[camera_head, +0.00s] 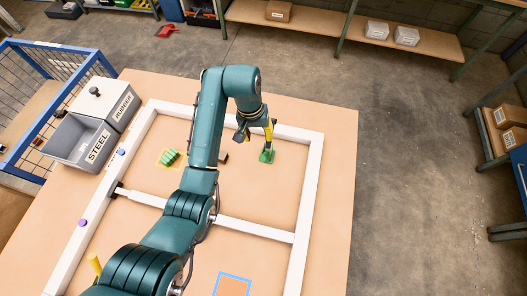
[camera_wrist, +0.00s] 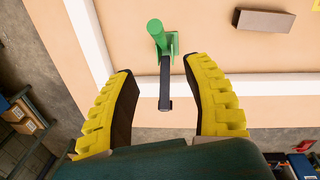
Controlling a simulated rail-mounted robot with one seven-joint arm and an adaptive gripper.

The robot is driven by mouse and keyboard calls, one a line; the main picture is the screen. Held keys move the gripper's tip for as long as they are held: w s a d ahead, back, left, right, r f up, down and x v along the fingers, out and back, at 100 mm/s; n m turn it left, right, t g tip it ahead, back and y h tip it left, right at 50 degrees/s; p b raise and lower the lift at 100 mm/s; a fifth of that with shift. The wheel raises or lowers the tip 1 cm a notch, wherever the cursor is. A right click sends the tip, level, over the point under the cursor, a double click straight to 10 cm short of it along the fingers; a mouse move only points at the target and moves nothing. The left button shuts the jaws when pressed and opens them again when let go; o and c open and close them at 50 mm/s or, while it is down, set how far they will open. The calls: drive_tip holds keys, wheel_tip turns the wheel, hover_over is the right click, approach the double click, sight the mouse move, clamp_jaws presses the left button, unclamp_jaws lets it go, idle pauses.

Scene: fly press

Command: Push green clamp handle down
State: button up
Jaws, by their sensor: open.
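The green clamp (camera_head: 267,156) is on the board inside the white frame, near its far right corner. In the wrist view, its round green handle (camera_wrist: 155,28) stands out toward the camera, and a dark bar (camera_wrist: 165,88) runs from the clamp back toward my gripper. My gripper (camera_head: 256,128) is open above the clamp and hides part of it in the head view. In the wrist view, the yellow, dark-lined fingers of my gripper (camera_wrist: 158,70) are spread on either side of the bar, with nothing held between them. The handle lies just beyond the fingertips.
The white frame (camera_head: 309,185) surrounds the work area on the tan table (camera_head: 338,150). A green ribbed piece (camera_head: 169,157) lies in a yellow outlined square. Grey bins labelled STEEL (camera_head: 72,146) and RUBBER (camera_head: 120,103) stand at the left. A brown block (camera_wrist: 264,21) lies near the clamp.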

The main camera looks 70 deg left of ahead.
sight(264, 156)
drive_tip(key=f+b, duration=0.1)
drive_tip(key=f, duration=0.4)
drive_tip(key=w+f+b, duration=0.1)
drive_tip(key=f, duration=0.3)
drive_tip(key=f+b, duration=0.2)
drive_tip(key=f, duration=0.3)
drive_tip(key=shift+w+d+f, duration=0.35)
drive_tip(key=shift+d, duration=0.05)
clamp_jaws()
